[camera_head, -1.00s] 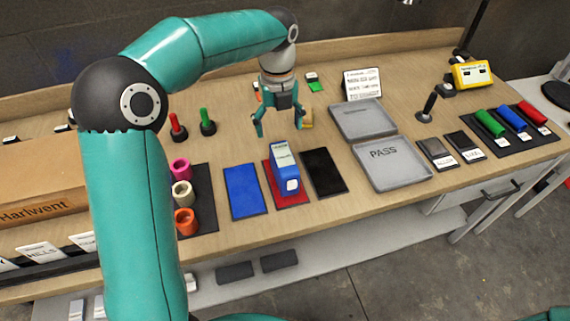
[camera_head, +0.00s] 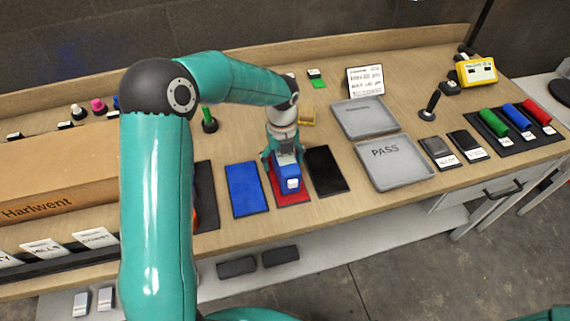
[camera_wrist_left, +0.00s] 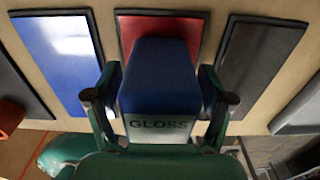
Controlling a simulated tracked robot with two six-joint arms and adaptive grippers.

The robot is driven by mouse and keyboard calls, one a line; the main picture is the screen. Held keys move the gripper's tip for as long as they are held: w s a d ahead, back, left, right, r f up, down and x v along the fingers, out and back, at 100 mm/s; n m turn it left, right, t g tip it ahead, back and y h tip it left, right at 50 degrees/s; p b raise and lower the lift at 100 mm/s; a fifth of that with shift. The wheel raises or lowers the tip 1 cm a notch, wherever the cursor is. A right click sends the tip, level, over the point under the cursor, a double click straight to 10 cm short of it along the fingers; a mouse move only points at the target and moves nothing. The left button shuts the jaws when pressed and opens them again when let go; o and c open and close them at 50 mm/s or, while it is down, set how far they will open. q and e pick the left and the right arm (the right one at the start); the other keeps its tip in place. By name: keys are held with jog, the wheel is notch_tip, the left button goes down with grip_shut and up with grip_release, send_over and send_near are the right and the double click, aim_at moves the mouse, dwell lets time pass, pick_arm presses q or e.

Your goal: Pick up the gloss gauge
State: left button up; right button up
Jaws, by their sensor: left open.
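The gloss gauge (camera_head: 289,180) is a blue block with a pale face, standing on the red panel (camera_head: 296,199) on the bench. In the left wrist view the gauge (camera_wrist_left: 158,85) shows the word GLOSS on its near side. My left gripper (camera_head: 284,156) is lowered over the gauge. In the left wrist view its two fingers (camera_wrist_left: 158,92) are open, one on each side of the gauge. I cannot tell whether they touch it. The red panel also shows behind the gauge in the left wrist view (camera_wrist_left: 159,22). My right gripper is not in view.
A blue panel (camera_head: 246,190) and a black panel (camera_head: 325,171) flank the red one. To the right are the PASS tray (camera_head: 396,181) and another grey tray (camera_head: 365,106). A long box (camera_head: 60,175) stands at the left. A tan block (camera_head: 307,117) lies behind the gripper.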

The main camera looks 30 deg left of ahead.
pick_arm(q)
grip_shut()
dwell(0.5)
notch_tip(320, 180, up, 20)
dwell(0.6)
jog(key=shift+f, duration=0.15)
jog(key=shift+f+b, duration=5.2)
jog(key=shift+f, duration=2.7)
